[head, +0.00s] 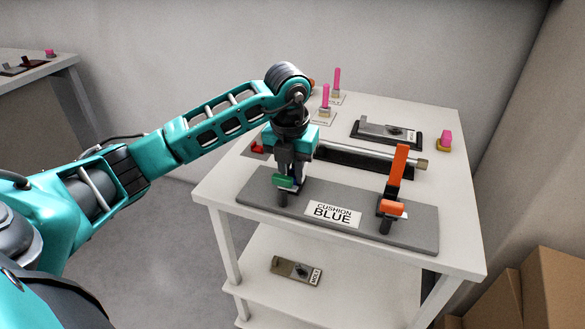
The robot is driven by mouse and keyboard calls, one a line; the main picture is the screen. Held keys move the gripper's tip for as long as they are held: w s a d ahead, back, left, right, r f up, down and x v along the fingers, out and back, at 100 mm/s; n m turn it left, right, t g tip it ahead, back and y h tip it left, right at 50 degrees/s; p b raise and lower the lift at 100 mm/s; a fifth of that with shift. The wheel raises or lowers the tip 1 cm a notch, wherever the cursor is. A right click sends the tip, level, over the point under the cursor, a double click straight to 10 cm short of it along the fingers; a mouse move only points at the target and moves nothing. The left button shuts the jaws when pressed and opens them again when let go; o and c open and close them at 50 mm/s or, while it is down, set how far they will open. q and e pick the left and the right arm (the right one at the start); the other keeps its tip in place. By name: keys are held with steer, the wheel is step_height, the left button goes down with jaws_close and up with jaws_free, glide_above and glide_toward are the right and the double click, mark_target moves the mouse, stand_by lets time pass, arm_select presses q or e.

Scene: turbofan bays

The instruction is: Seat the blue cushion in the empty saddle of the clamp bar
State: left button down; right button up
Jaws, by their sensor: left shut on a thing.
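My left gripper (290,170) points down at the left end of a grey board (350,220) on the white table. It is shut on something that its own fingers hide. A green piece (285,183) shows right at the fingertips, above a short dark post (282,199). I cannot tell whether the green piece is what I hold. The board carries a label (333,213) reading "CUSHION BLUE". I see no blue cushion and cannot make out an empty saddle. My right gripper is out of view.
Behind the board lies a metal rod (380,152) over a dark slot. A plate in a black tray (387,132), pink-topped pegs (326,97) and a pink knob (446,139) stand farther back. A labelled bracket (297,270) lies on the lower shelf. Cardboard boxes (545,290) are at lower right.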

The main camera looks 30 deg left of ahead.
arm_select(q)
steer(key=shift+f, duration=0.1)
steer(key=c, duration=0.9)
jaws_free()
steer(key=shift+o, duration=0.2)
steer(key=shift+a, duration=0.1)
steer(key=o, duration=0.4)
